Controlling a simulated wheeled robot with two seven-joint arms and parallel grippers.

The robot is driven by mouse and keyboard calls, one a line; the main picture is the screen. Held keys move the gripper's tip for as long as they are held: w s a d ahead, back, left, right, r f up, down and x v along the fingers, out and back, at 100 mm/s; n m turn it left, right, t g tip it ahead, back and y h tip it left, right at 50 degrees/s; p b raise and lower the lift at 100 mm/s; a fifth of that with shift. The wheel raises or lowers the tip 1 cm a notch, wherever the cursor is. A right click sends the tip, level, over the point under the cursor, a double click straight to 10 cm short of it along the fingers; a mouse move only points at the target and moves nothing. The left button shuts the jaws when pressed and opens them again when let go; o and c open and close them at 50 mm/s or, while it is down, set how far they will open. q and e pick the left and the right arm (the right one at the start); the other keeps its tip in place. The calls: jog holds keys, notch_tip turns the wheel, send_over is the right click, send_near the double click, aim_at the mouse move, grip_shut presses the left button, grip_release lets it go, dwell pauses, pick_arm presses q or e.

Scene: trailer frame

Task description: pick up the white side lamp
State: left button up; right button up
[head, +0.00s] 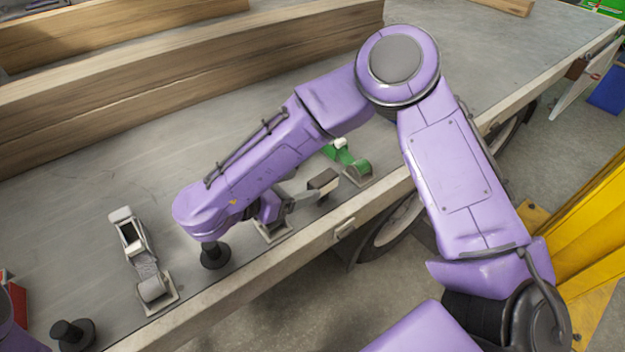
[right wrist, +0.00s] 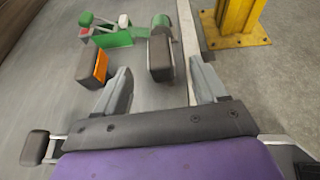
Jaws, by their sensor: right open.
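A small dark block with a pale face (head: 323,181), which looks like the white side lamp, lies on the grey trailer bed near its front edge. In the right wrist view the block (right wrist: 160,60) lies between my fingertips, with a gap on each side. My right gripper (head: 300,196) is open and empty around it, partly hidden by my forearm in the head view. A similar block with an orange face (right wrist: 98,67) lies just left of the left finger in the wrist view. My left gripper is not in view.
A green clamp-like tool (head: 350,162) stands just beyond the block. Long wooden beams (head: 180,90) line the back. A yellow post (right wrist: 235,18) stands off the trailer edge.

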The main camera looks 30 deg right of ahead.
aim_at(322, 178)
jog(key=p+x, duration=0.1)
jog(key=x, duration=0.9)
jog(key=shift+w+d, duration=0.15)
jog(key=c, duration=1.2)
